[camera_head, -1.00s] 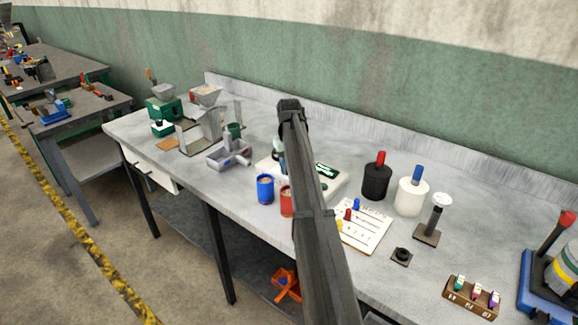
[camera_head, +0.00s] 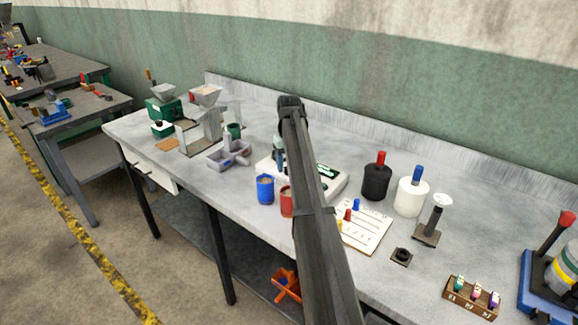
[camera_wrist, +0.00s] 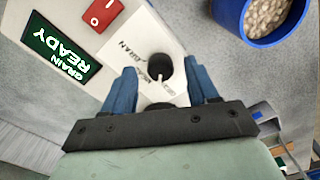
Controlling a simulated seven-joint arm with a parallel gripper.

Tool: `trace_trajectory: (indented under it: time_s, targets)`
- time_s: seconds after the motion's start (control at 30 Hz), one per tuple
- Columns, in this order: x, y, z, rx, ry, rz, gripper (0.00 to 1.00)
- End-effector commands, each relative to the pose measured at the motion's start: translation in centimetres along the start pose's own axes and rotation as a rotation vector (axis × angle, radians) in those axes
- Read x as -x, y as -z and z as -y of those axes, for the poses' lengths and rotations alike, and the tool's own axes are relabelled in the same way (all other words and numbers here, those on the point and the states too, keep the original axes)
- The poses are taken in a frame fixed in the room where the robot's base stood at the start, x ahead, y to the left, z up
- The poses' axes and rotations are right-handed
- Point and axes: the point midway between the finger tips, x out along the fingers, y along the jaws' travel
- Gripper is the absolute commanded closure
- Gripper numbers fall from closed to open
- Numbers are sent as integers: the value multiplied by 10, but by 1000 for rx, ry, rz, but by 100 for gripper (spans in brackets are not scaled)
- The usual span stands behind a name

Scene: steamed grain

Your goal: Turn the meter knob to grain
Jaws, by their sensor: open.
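The meter is a pale box (camera_head: 338,186) on the bench, partly hidden behind my arm in the head view. In the wrist view its green screen (camera_wrist: 62,47) reads "GRAIN READY", and a red switch (camera_wrist: 103,14) sits beside it. The dark round meter knob (camera_wrist: 159,67) stands on a white label plate with lettering, partly hidden; one word looks like "GRAIN". My gripper (camera_wrist: 163,70) is open, with one blue finger on each side of the knob. I cannot tell whether either finger touches it, or where the knob points.
A blue cup of grain (camera_wrist: 275,16) is close to the gripper; in the head view it stands beside a red cup (camera_head: 286,201). A grey divided tray (camera_head: 228,155) is left of the meter. A printed card (camera_head: 368,228), black bottle (camera_head: 376,181) and white bottle (camera_head: 410,197) are to the right.

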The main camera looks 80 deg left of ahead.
Motion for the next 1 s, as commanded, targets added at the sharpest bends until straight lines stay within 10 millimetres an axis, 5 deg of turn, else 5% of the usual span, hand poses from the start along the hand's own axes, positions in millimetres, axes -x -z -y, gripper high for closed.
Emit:
trace_trajectory:
  time_s: [0.6,1.0]
  targets:
    - [109,1,0,0,0,-1,42]
    - [126,0,0,0,0,1,42]
